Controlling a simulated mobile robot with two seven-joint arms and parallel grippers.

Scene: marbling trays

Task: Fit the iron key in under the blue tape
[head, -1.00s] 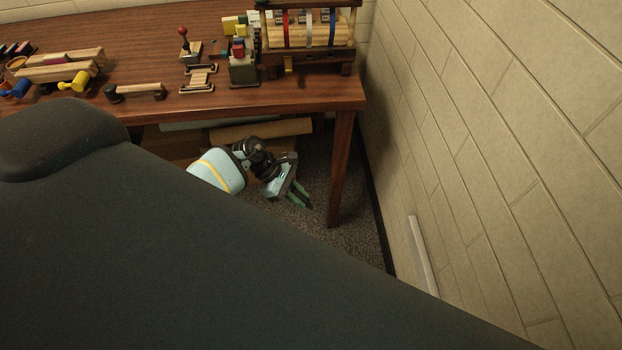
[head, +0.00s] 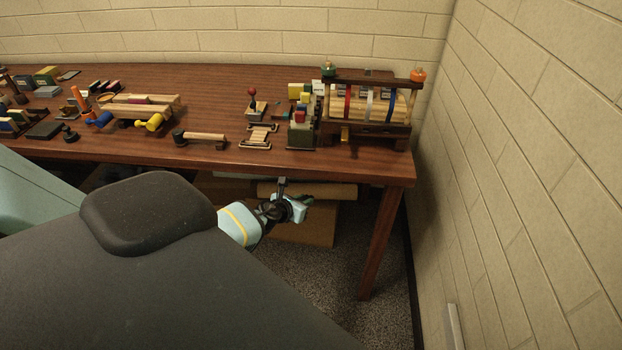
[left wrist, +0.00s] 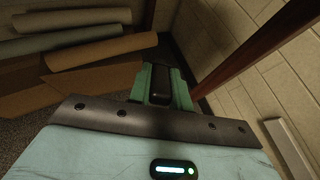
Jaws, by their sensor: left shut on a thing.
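The blue tape (head: 389,106) is an upright strip at the right of a dark wooden rack (head: 368,142), beside a white and a red strip. My left gripper (head: 305,203) is low in front of the table's front edge, below the tabletop and well short of the rack. In the left wrist view its green fingers (left wrist: 161,85) are shut on a dark, blocky thing (left wrist: 160,87). It may be the iron key, but its full shape is hidden. I make out no other iron key. My right gripper is not in view.
The table (head: 250,165) has its front edge just above my left gripper, and its right leg (head: 381,245) stands to the right. Rolls (head: 330,191) lie under the table. A brick wall (head: 520,170) closes the right side. Mallets and small blocks crowd the tabletop's left.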

